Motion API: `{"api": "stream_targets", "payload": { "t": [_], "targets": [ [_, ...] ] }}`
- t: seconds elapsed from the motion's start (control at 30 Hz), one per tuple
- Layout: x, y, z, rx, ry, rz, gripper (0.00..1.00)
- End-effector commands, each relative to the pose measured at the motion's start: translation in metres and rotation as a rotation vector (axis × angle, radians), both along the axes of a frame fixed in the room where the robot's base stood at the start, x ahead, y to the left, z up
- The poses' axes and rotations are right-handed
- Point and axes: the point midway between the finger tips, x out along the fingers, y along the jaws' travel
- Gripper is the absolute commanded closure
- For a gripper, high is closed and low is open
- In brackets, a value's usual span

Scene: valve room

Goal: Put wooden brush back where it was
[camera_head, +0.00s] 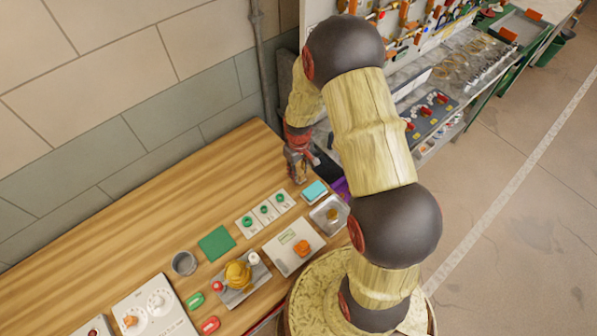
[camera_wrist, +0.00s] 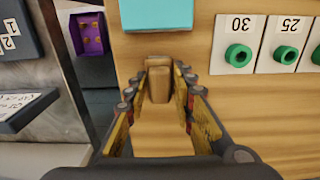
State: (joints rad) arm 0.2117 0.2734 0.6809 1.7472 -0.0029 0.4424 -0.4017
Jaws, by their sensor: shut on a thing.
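My gripper (camera_head: 297,162) is low over the far right end of the wooden table, near its edge. In the wrist view, my gripper (camera_wrist: 160,75) is shut on a small wooden piece, which I take to be the wooden brush (camera_wrist: 158,84). It sits between the fingertips, its colour close to the tabletop's. I cannot tell whether it touches the table. In the head view I cannot make out the brush at my gripper.
A teal block (camera_head: 315,190) lies close to my gripper. White cards with green knobs (camera_head: 265,212), a metal tray (camera_head: 330,214) and a purple box (camera_wrist: 91,38) are nearby. The table (camera_head: 130,215) is clear at the back left; a wall stands behind it.

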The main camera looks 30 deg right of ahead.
Motion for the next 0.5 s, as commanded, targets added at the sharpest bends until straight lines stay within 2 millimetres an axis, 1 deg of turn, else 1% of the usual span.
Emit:
{"api": "stream_targets", "payload": {
  "t": [0.23,0.33,0.37,0.5],
  "targets": [
    [0.0009,-0.0001,-0.0005,-0.001,-0.002,0.0,0.99],
    [0.0008,-0.0001,-0.0037,-0.001,-0.002,0.0,0.99],
    [0.0007,-0.0001,-0.004,-0.001,-0.002,0.0,0.75],
    [0.0007,-0.0001,-0.003,-0.001,-0.002,0.0,0.67]
  ]
}}
